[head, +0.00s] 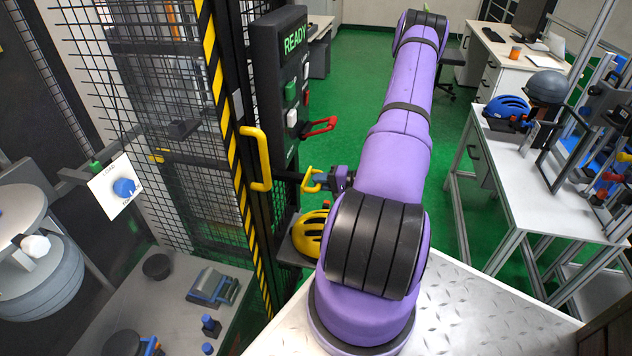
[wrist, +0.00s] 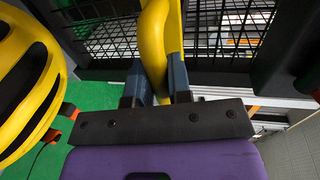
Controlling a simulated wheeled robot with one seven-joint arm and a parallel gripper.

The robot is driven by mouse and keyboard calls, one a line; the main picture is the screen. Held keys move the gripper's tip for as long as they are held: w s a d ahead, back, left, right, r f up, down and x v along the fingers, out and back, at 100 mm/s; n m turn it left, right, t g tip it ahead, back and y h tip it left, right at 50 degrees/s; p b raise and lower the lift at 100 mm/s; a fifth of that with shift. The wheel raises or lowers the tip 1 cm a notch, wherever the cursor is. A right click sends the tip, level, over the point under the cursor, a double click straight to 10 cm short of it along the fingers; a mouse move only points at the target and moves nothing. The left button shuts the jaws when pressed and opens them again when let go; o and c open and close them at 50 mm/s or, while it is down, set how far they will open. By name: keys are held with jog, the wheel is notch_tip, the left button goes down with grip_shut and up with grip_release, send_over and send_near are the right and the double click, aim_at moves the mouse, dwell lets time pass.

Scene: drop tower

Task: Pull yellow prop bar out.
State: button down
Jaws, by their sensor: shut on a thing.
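The yellow prop bar (head: 308,182) shows in the head view as a small yellow looped grip at the end of a dark rod, beside the black and yellow striped gate post. In the wrist view, the yellow bar (wrist: 154,40) runs up from between the fingers. My gripper (head: 320,179) reaches it from the right and is shut on it. In the wrist view, the blue-grey fingers of my gripper (wrist: 156,82) stand on both sides of the yellow bar. The bar's far end is hidden behind the post.
A larger yellow handle (head: 261,160) is fixed to the mesh gate. A yellow helmet (head: 307,233) sits just below my gripper. A control panel with a green READY display (head: 295,38) and a red handle (head: 319,127) stands behind. Green floor lies open beyond.

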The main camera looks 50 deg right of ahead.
jog(key=c, duration=1.1)
grip_release()
jog(key=shift+s+d, duration=0.1)
jog(key=shift+s, duration=0.15)
jog(key=v, duration=1)
jog(key=shift+s+d, duration=0.1)
jog(key=shift+s, duration=0.3)
